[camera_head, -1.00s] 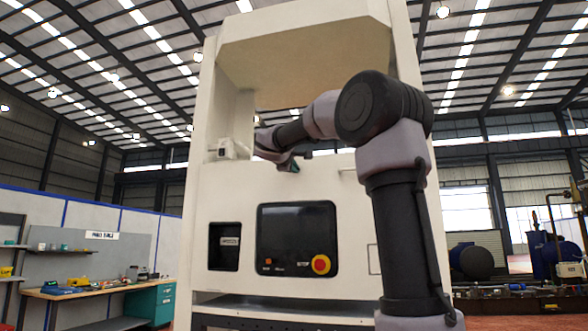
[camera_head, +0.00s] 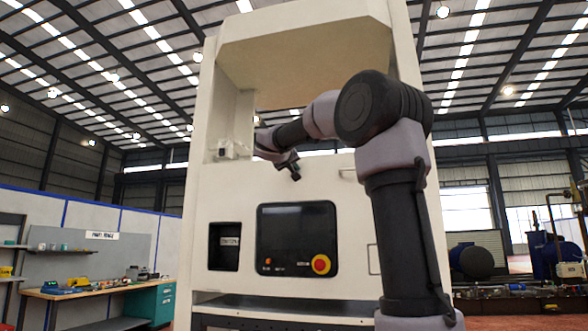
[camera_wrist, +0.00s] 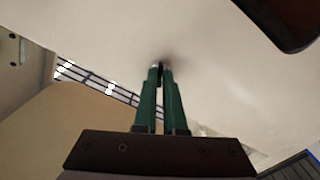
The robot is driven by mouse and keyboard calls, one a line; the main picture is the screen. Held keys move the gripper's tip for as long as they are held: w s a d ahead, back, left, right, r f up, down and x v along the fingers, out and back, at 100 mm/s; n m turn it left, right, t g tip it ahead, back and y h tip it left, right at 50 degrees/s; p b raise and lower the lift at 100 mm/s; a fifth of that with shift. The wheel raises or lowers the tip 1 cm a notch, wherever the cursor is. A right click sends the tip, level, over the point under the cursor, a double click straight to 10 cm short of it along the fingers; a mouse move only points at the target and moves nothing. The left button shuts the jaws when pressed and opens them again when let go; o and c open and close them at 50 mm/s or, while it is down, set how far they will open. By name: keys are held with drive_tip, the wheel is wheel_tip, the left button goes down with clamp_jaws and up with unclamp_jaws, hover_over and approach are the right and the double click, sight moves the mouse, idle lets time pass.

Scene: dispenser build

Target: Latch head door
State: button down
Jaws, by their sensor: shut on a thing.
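The tall cream machine (camera_head: 345,222) fills the middle of the head view. An open bay is at its top and a front panel with a dark screen (camera_head: 297,238) is below. I cannot pick out a separate head door or its latch. My gripper (camera_wrist: 160,68) reaches toward the pale front panel (camera_wrist: 215,60) just below the bay. In the wrist view its two green fingers are nearly together, with their tips at the panel surface. They are shut on a small part there, mostly hidden by the tips. In the head view the fingertips are hard to see.
A small white fitting (camera_head: 229,150) is at the bay's left side. A bench (camera_head: 95,291) stands at far left. My own arm covers the machine's right side.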

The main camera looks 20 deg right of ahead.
drive_tip(key=m, duration=0.5)
drive_tip(key=shift+m, duration=0.3)
idle(0.4)
drive_tip(key=c, duration=1)
unclamp_jaws()
drive_tip(key=v, duration=1.1)
drive_tip(key=shift+w, duration=0.1)
